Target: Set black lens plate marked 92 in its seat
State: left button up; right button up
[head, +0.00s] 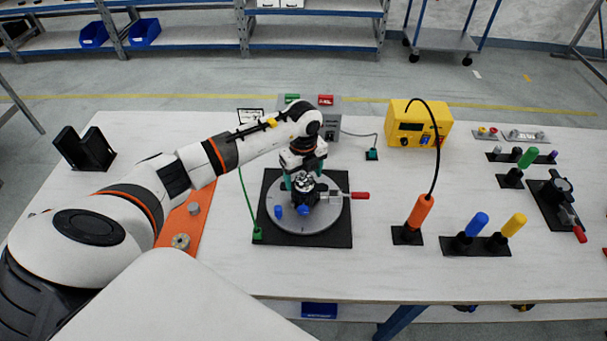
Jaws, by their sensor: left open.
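My left gripper (304,185) is open and points down over the round grey disc (268,212). The disc lies on a square black base (340,238) near the table's middle. A dark round fixture (306,197) stands on the disc, right below or between the fingers; I cannot tell if they touch it. The number 92 is not readable anywhere, and I cannot pick out the lens plate or its seat for sure. My right gripper is not in view.
A red-handled clamp (358,195) and a blue knob (278,211) are beside the fixture. Grey round pieces (181,241) lie on an orange mat (200,218). An orange-handled tool (420,211), a yellow box (415,125) and a black stand (84,150) are around.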

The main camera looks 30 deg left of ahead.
pick_arm(q)
notch_tip(320, 180, up, 12)
jog(key=b, duration=0.2)
dwell(0.4)
